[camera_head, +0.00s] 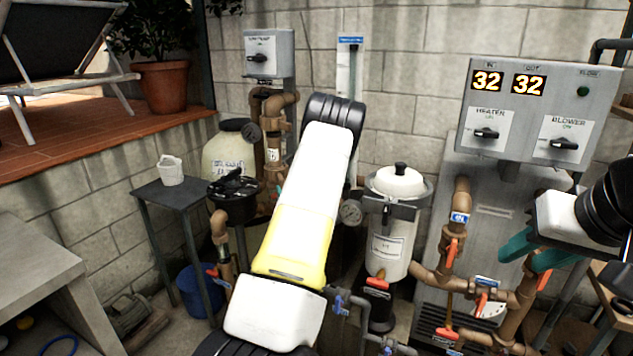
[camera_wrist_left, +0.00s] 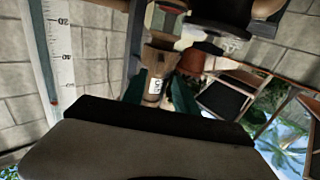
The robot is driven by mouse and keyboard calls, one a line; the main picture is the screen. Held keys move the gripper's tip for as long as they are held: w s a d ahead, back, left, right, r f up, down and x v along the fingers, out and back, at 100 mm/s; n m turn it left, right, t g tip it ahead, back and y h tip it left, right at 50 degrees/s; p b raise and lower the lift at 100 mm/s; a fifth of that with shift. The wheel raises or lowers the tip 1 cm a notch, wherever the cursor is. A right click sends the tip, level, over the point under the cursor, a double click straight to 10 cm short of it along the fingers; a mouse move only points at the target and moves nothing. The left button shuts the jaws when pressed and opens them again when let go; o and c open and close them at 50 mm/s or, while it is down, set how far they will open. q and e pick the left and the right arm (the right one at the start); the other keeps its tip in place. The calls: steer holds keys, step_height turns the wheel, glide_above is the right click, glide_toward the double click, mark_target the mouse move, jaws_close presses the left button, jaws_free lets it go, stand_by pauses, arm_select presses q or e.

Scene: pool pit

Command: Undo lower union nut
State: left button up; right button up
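A brown vertical pipe with union fittings (camera_head: 272,153) stands left of centre in the head view; my left arm covers part of it. My left gripper is mostly hidden there; only a bit of a teal finger shows low beside the pipe. In the left wrist view, my left gripper (camera_wrist_left: 158,98) has its teal fingers apart, one on each side of a labelled brown pipe (camera_wrist_left: 155,86). Contact cannot be told, and the lower union nut is not clearly visible. My right gripper (camera_head: 525,258) is open, its teal fingers near the heater piping at the right.
A white filter canister (camera_head: 393,225) stands right of my left arm. A pressure gauge (camera_head: 351,212) is beside it. Brown pipes with orange valve handles (camera_head: 452,251) fill the lower right. A small table (camera_head: 180,192) with a white cup stands left. A control box (camera_head: 540,108) hangs on the wall.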

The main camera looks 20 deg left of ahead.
mark_target(281, 181)
arm_select(q)
steer(key=x, duration=0.7)
steer(key=shift+w+a, duration=0.25)
jaws_close()
stand_by(1.2)
